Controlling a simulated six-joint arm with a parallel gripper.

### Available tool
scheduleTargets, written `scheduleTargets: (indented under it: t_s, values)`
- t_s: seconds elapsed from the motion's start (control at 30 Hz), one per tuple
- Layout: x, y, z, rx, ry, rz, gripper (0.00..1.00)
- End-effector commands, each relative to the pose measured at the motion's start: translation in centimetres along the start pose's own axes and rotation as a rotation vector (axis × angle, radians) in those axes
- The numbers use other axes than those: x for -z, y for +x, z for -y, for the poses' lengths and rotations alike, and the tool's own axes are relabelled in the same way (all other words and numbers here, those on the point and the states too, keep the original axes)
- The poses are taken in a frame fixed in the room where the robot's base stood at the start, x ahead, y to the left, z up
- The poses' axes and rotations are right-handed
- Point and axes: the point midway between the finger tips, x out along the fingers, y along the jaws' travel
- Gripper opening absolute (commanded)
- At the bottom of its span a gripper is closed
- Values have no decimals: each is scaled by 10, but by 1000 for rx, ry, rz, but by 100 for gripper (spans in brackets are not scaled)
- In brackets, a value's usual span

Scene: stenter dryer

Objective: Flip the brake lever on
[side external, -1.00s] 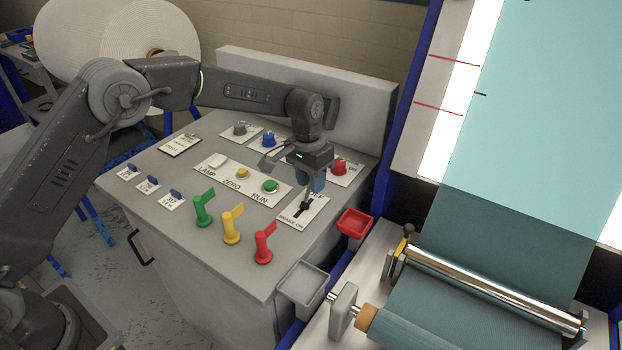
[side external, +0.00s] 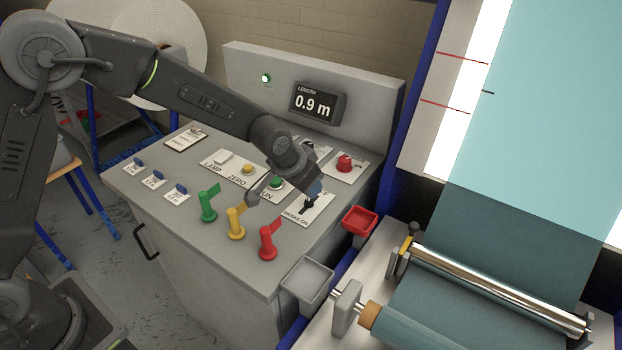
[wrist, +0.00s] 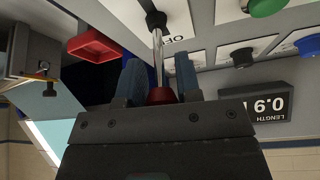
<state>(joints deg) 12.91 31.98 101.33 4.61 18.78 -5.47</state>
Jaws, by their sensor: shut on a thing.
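The brake lever stands on a white plate (side external: 318,214) lettered BRAKE ON at its near end, on the sloping top of the grey console. In the wrist view the lever's metal rod (wrist: 157,48) rises from a black pivot (wrist: 156,19) to a red knob (wrist: 160,95). My gripper (wrist: 158,68) has its two blue fingers on either side of the knob, shut on it. In the side view my gripper (side external: 315,189) is tilted over the plate and hides the knob and upper rod; only the dark lower part of the lever (side external: 308,205) shows.
A red knob (side external: 345,162) sits beyond the plate, and a green button (side external: 277,183) to its left. Green, yellow and red (side external: 267,243) flag handles stand nearer the front. A red tray (side external: 360,220) lies to the right. The length display (side external: 314,103) reads 0.9 m.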

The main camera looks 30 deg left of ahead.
Motion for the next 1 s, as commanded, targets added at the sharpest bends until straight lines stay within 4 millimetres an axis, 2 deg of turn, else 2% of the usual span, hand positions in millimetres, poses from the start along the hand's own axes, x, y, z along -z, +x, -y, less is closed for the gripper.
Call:
scheduleTargets:
  t_s: [0.03, 0.33, 1.0]
  values:
    - [-6, -2, -2, 0, 1, 10, 0]
    - [-18, -3, -4, 3, 4, -1, 0]
    - [-26, -1, -6, 20, 12, -83, 0]
